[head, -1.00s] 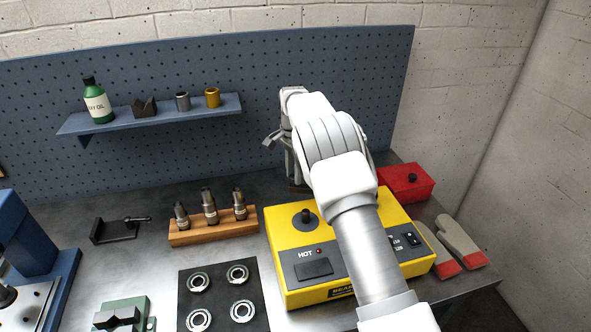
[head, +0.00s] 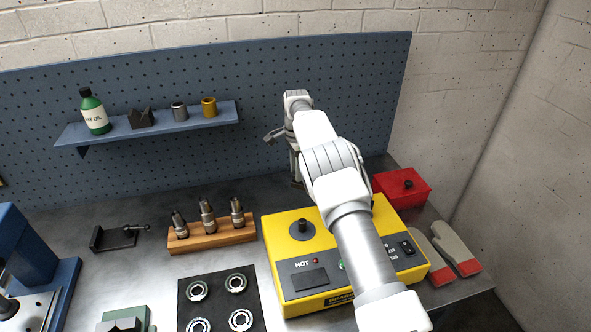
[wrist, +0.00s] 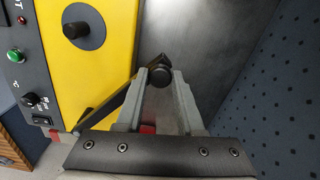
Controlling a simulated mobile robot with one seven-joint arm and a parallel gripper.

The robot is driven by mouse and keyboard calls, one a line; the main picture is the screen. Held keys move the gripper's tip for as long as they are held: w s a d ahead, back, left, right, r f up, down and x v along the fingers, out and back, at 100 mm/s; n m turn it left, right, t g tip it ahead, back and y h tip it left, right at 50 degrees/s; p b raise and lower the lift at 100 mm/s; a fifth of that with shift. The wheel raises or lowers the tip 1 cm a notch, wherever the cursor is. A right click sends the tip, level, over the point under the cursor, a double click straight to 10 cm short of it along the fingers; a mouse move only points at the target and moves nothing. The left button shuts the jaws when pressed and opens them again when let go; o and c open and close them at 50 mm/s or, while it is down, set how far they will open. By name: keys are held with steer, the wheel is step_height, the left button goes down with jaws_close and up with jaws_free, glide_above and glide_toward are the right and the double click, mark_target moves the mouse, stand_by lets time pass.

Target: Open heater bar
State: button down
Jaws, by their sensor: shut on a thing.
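The heater is a yellow box (head: 290,260) with a dark front panel marked HOT, on the bench in the head view. Its yellow top also shows at left in the wrist view (wrist: 105,70). The heater bar (wrist: 112,108) is a dark flat bar slanting off the heater's edge, with a round black knob (wrist: 160,75) at its end. My gripper (wrist: 168,80) is shut on the bar's knob end, the knob lying between its grey fingertips. In the head view my arm and wrist hide the bar and most of the gripper behind the heater.
A black post (head: 302,226) stands on the heater's top. A red box (head: 400,188) and gloves (head: 455,248) lie to its right. A wooden rack of holders (head: 212,234) and a dark mat with bearings (head: 215,290) are at left. The pegboard (head: 340,100) rises close behind my wrist.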

steer(key=c, duration=0.5)
jaws_free()
steer(key=shift+c, duration=0.2)
step_height(320, 180, up, 12)
steer(key=p, duration=0.2)
